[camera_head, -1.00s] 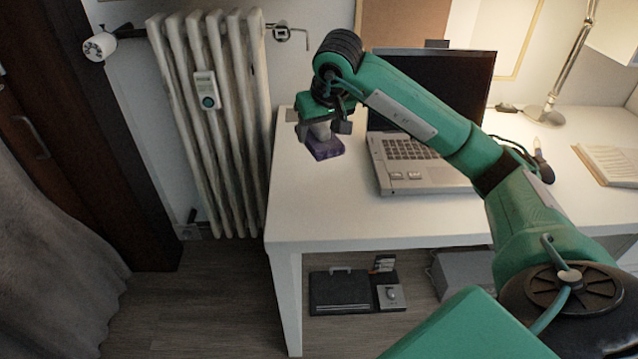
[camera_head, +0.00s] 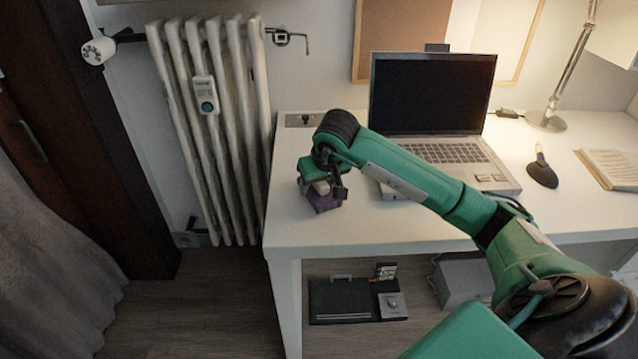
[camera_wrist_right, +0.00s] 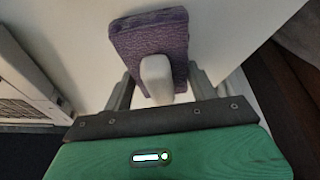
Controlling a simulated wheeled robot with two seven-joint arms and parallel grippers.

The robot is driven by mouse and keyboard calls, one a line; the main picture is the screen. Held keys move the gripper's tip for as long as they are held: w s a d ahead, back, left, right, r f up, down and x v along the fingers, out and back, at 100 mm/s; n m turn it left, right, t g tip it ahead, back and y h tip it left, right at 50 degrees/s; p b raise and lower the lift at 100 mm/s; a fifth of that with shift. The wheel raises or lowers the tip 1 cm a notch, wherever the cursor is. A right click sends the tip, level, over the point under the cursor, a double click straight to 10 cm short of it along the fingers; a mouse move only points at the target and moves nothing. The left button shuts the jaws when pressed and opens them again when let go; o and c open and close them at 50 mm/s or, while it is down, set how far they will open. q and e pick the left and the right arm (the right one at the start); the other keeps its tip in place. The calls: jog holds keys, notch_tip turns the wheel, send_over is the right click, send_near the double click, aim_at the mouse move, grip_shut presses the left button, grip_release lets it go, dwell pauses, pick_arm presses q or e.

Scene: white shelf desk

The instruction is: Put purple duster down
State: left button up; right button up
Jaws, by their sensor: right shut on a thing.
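The purple duster (camera_head: 322,200) is at the left end of the white desk, below my right gripper (camera_head: 328,188). In the right wrist view the duster (camera_wrist_right: 148,38) shows as a purple block with a pale handle (camera_wrist_right: 156,78). My right gripper (camera_wrist_right: 158,92) is shut on that handle, one finger on each side. The duster is at or very near the desk top; I cannot tell whether it touches. My left gripper is not in view.
An open laptop (camera_head: 432,95) stands right of the duster. The desk's (camera_head: 370,232) left front is clear. A radiator (camera_head: 215,130) stands left of the desk.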

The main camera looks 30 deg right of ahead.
jog(key=o, duration=0.9)
jog(key=shift+o, duration=0.2)
